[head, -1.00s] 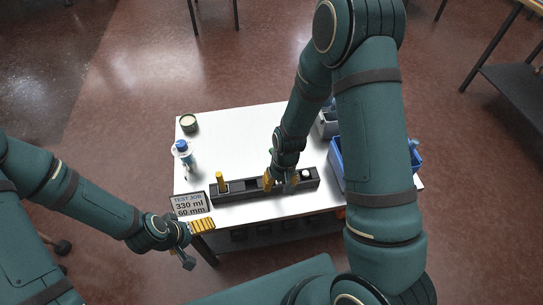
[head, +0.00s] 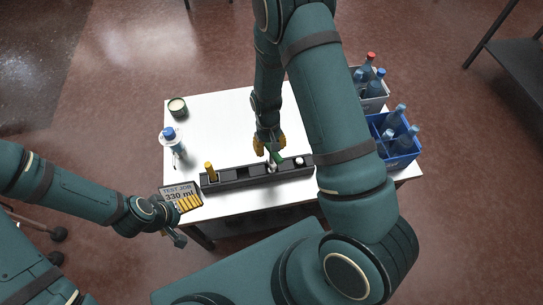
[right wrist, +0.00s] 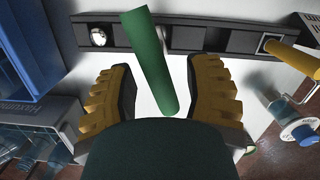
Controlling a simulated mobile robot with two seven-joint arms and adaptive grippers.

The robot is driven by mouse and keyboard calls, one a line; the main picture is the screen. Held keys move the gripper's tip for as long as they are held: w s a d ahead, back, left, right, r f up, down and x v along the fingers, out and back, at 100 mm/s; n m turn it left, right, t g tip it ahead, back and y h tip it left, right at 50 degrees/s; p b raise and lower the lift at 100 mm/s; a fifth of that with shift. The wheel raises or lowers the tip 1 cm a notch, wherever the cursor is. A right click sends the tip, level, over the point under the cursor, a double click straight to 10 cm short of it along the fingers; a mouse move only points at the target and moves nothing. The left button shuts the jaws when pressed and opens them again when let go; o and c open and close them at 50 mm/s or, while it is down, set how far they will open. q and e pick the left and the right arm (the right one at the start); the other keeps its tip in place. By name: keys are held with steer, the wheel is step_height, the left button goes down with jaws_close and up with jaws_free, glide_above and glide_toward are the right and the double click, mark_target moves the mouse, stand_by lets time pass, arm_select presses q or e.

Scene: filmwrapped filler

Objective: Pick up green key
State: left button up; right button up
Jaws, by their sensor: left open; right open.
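The green key (right wrist: 152,62) is a plain green cylinder in the right wrist view. It slants across the rack (right wrist: 208,40) there, with one end between my spread fingers and clear space on both sides. In the head view the green key (head: 280,161) is a small green piece at the rack (head: 238,174), partly hidden. I cannot tell how it is seated. My right gripper (head: 268,146) is open just behind the rack; its yellow fingers also show in the right wrist view (right wrist: 163,92). My left gripper (head: 186,205) is open near the table's front left corner.
A yellow key (head: 210,171) stands at the rack's left end. A "TEST JOB 330 ml" sign (head: 176,190) is beside my left gripper. A blue crate (head: 405,158) with bottles stands right. The back middle is clear.

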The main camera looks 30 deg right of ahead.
mark_target(272, 161)
steer(key=f, duration=0.5)
steer(key=shift+s+d, duration=0.15)
steer(key=shift+d, duration=0.05)
steer(key=shift+c, duration=0.4)
jaws_close()
